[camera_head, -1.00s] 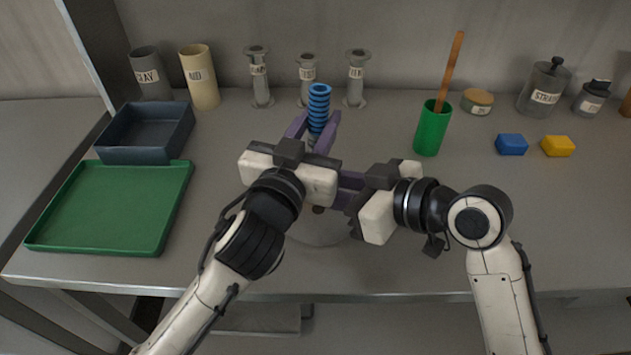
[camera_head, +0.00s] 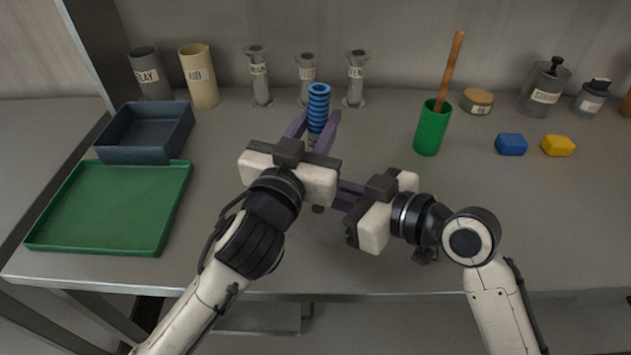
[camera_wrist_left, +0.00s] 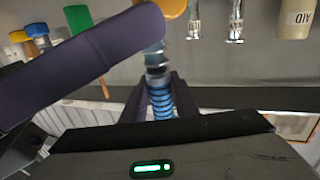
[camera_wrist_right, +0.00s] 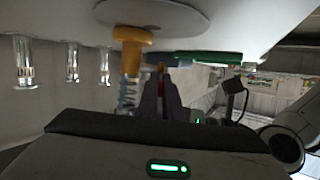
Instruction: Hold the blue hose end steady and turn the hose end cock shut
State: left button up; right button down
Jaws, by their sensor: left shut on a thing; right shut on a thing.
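The blue ribbed hose end (camera_head: 318,107) stands upright; in the left wrist view the hose (camera_wrist_left: 161,102) lies between my fingers. My left gripper (camera_head: 316,128) is shut on it. An orange post (camera_wrist_right: 132,45) on a round grey base and a clear fitting (camera_wrist_right: 128,90) show upside down in the right wrist view. My right gripper (camera_wrist_right: 160,84) is shut beside the fitting, on the cock's handle; a small red part (camera_wrist_right: 161,67) shows at its tips. In the head view my left gripper hides most of the cock, and a small brown knob (camera_head: 318,209) shows below.
A green tray (camera_head: 110,210) and a dark bin (camera_head: 146,132) are at the left. Several labelled vessels stand along the back. A green cup (camera_head: 432,130) with a wooden stick, a blue block (camera_head: 511,144) and a yellow block (camera_head: 557,146) are at the right. The front right is clear.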

jog(key=shift+s+f+t+y, duration=0.15)
jog(key=shift+f+t+y, duration=0.15)
jog(key=shift+t+y, duration=0.25)
jog(key=c, duration=1.9)
grip_release()
jog(key=shift+d, duration=0.15)
jog(key=v, duration=1.2)
